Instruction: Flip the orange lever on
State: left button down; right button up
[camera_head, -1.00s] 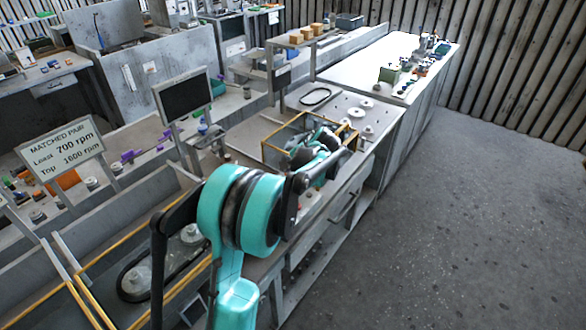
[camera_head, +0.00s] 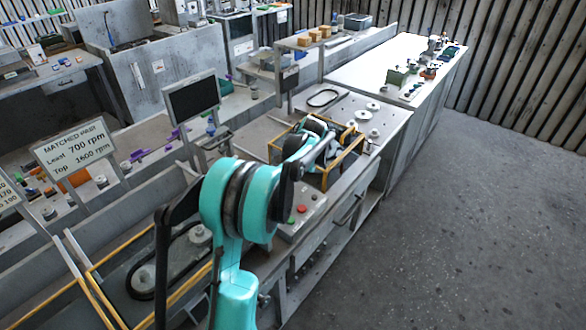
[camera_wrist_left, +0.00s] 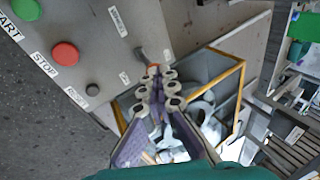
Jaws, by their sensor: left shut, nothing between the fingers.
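In the left wrist view, a small orange piece (camera_wrist_left: 153,69), apparently the lever's tip, shows just beyond the fingertips of my left gripper (camera_wrist_left: 156,82). The fingers partly cover it, and I cannot tell whether they touch it. A grey panel (camera_wrist_left: 90,30) lies beside it, with white labels, a green START button (camera_wrist_left: 25,9), a red STOP button (camera_wrist_left: 65,55) and a small dark knob (camera_wrist_left: 92,89). My left gripper is shut and empty. In the head view it is by the yellow-edged bin (camera_head: 352,158), and the lever is not discernible. My right gripper is not in view.
The bin's yellow rim (camera_wrist_left: 238,88) and the pale parts inside lie close to the fingers. A dark screen (camera_head: 192,97) and a "MATCHED PAIR" sign (camera_head: 75,148) stand left along the bench. The floor (camera_head: 470,220) to the right is clear.

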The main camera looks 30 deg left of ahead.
pick_arm(q)
jog(key=shift+a+r+h+p, duration=0.1)
jog(key=shift+a+h+p, duration=0.5)
jog(key=shift+a+h, duration=0.3)
jog(key=shift+w+a+h+p, duration=0.15)
jog(key=shift+a+h+p, duration=0.3)
jog(key=shift+a+h, duration=0.45)
jog(key=shift+a+f, duration=0.2)
jog(key=shift+a, duration=0.15)
dwell(0.5)
jog(key=shift+r, duration=0.15)
jog(key=shift+r+p, duration=0.65)
jog(key=shift+r, duration=0.05)
